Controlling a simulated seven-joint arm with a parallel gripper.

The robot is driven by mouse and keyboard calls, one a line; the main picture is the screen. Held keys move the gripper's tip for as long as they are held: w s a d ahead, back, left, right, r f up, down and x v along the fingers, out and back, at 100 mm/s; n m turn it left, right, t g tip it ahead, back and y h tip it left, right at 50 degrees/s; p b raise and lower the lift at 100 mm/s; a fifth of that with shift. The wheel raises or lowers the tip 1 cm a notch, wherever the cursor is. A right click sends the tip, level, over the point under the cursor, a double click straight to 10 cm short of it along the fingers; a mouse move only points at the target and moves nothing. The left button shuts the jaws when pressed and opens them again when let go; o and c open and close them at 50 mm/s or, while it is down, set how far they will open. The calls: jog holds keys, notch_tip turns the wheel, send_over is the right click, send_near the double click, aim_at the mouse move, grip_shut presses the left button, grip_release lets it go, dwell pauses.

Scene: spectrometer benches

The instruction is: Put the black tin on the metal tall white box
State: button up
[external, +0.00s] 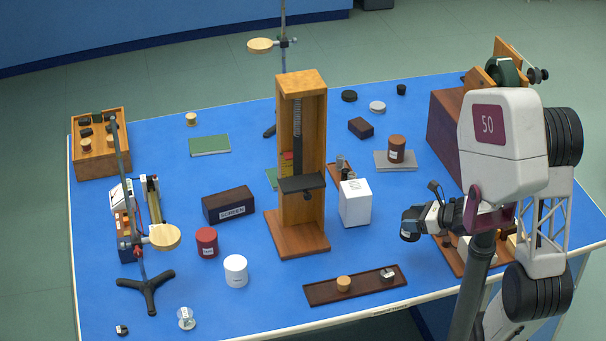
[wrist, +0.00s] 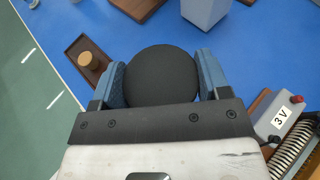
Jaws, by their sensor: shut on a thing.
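My gripper (wrist: 160,85) is shut on the black tin (wrist: 160,76), whose round dark top shows between the two blue fingers in the wrist view. In the external view my gripper (external: 412,221) is at the right, above the table, with the tin partly hidden by the fingers. The tall white box (external: 356,204) stands upright to the left of my gripper, right of the wooden stand. Part of the box (wrist: 205,10) also shows at the top of the wrist view, apart from the tin.
A wooden stand (external: 302,240) rises just left of the box. A dark tray (external: 320,291) with small weights lies in front. A wooden board with a 3 V unit (wrist: 280,118) is close to my gripper's right in the wrist view. A grey slab (external: 383,162) with a brown tin lies behind.

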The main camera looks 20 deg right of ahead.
jog(key=w+a+r+n+g+y, duration=0.1)
jog(key=w+a+r+n+g, duration=0.1)
jog(key=w+a+r, duration=0.4)
notch_tip(320, 180, up, 2)
jog(key=shift+w+a+r+n, duration=0.15)
jog(key=shift+w+n, duration=0.15)
jog(key=shift+w, duration=0.1)
send_over(356, 187)
jog(key=shift+f, duration=0.75)
jog(key=shift+f+y, duration=0.1)
jog(key=shift+y, duration=0.2)
jog(key=shift+f, duration=1.65)
jog(key=shift+f, duration=0.15)
jog(key=o, duration=1)
